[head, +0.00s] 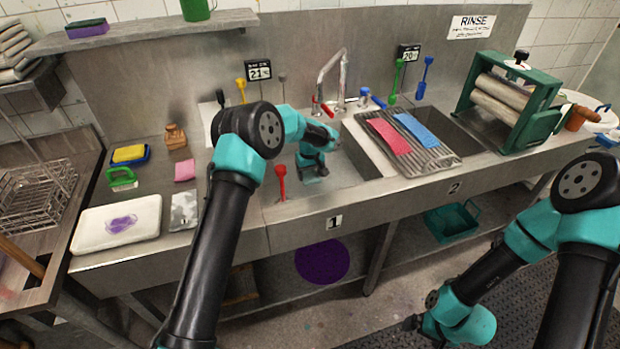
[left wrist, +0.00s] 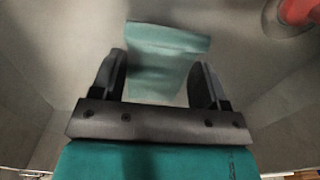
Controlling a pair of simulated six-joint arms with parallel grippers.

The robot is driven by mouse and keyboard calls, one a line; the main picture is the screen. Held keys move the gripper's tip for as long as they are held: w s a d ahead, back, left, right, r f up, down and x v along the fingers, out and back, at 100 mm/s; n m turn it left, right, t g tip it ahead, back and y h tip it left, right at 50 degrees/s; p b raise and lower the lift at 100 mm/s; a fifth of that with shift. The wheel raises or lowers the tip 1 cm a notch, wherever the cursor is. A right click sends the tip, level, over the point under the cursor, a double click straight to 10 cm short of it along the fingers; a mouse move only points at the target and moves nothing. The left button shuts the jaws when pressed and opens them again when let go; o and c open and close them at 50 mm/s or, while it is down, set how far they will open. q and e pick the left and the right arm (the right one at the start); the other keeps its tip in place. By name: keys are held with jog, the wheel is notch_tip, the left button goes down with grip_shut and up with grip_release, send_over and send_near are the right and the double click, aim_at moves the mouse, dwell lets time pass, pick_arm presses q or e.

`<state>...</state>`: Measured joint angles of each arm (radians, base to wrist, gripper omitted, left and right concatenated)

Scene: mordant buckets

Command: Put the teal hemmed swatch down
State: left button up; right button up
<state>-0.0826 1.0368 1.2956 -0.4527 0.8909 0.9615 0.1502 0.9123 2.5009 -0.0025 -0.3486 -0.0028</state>
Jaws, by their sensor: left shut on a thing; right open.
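My left gripper (head: 312,178) reaches down into the first sink basin (head: 345,170), the one labelled 1. In the left wrist view the teal hemmed swatch (left wrist: 165,62) lies between the two dark fingers of my left gripper (left wrist: 160,88), which is shut on it. The swatch extends beyond the fingertips against the grey basin surface. In the head view I cannot tell the swatch apart from my teal wrist. My right gripper (head: 412,323) hangs low at the front right, away from the sinks, open and empty; its fingers are small there.
A drain rack (head: 432,152) between the basins holds a red swatch (head: 388,136) and a blue swatch (head: 424,130). A red-handled stopper (head: 281,178) stands at the basin's front left. A tap (head: 335,75) is behind. A white tray (head: 90,245) sits left; a green wringer (head: 545,95) right.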

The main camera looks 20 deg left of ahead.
aim_at(310, 177)
pick_arm(q)
jog(key=shift+f, duration=1.05)
jog(key=shift+f, duration=0.15)
jog(key=o, duration=0.9)
notch_tip(310, 177, up, 12)
jog(key=shift+r, duration=0.15)
